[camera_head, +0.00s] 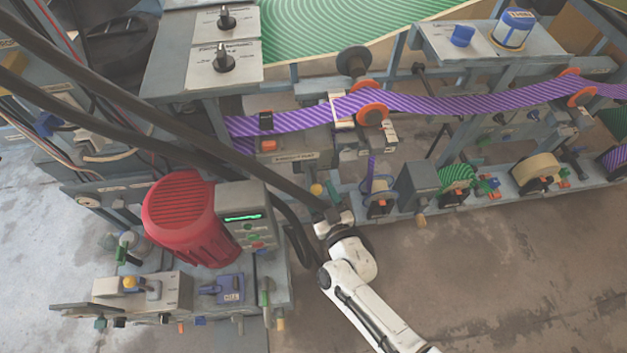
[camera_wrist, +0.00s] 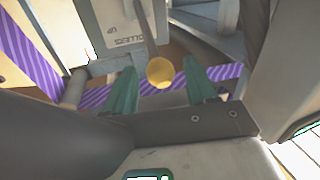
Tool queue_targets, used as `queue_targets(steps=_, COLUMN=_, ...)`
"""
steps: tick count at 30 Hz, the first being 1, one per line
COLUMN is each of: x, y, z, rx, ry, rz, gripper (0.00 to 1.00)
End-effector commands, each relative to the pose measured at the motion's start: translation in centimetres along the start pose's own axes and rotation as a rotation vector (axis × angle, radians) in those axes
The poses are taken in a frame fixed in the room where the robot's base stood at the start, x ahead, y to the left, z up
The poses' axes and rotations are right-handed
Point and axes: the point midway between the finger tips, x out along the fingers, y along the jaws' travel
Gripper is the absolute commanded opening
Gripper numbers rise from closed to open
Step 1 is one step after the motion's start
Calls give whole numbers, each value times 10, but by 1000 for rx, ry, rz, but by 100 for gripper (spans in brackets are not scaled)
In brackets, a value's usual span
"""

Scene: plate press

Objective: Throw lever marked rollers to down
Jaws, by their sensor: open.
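In the wrist view a yellow ball knob (camera_wrist: 160,72) shows between the two green fingertips of my gripper (camera_wrist: 160,86). The fingers are apart, with a gap between each finger and the knob in the picture; I see no contact. A pale plate (camera_wrist: 122,22) just behind carries upside-down lettering that seems to read ROLLERS, with UP near it. In the head view a small yellow knob (camera_head: 316,189) is just above my gripper (camera_head: 331,218), at the machine's front edge. The lever's exact angle is hard to tell.
A purple striped web (camera_head: 470,101) runs across the machine behind. A red motor (camera_head: 180,217) and a grey control box (camera_head: 246,216) stand left of my arm. A grey box (camera_head: 417,184) and several rolls are to the right. The floor (camera_head: 480,280) in front is clear.

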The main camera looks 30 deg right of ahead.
Motion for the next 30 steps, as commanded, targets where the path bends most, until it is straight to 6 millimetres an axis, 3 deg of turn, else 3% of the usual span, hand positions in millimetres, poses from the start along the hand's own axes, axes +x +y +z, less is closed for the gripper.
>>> queue_targets(steps=3, x=20, y=0, z=0, rx=0, ry=1, rz=0, gripper=57)
queue_targets(steps=9, x=37, y=0, z=0, rx=0, ry=0, rz=0, gripper=57)
queue_targets(steps=20, x=40, y=0, z=0, rx=0, ry=-1, rz=0, gripper=56)
queue_targets(steps=30, x=40, y=0, z=0, rx=0, ry=0, rz=-1, gripper=23)
